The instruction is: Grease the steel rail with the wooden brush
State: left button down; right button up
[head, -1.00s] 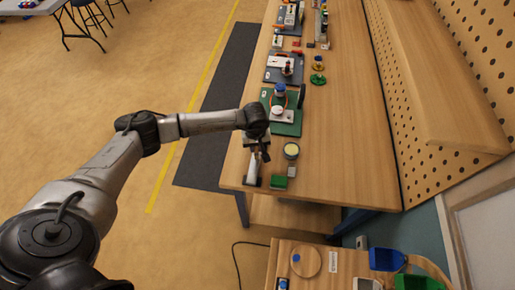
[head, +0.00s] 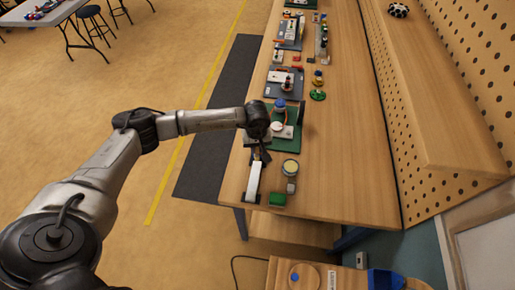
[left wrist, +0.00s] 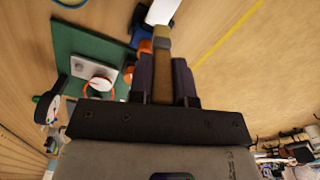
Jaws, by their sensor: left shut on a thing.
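The steel rail (head: 254,183) is a pale narrow bar at the near left corner of the workbench. Its pale end also shows in the left wrist view (left wrist: 162,11). My left gripper (head: 260,156) is over the rail's far end. In the left wrist view my left gripper (left wrist: 162,75) is shut on the tan handle of the wooden brush (left wrist: 162,85). The brush's outer end points toward the rail; I cannot tell if it touches. A round tin with pale yellow contents (head: 290,167) stands right of the rail. My right gripper is not in view.
A green block (head: 277,199) lies right of the rail's near end. A green board (head: 292,143) with fitted parts lies beyond the gripper. Grey boards (head: 280,90) lie farther back. The bench's right side is clear, beside a pegboard (head: 450,110).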

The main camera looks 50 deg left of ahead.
pick_arm(q)
jog(key=shift+r+p, duration=0.4)
jog(key=shift+r, duration=0.75)
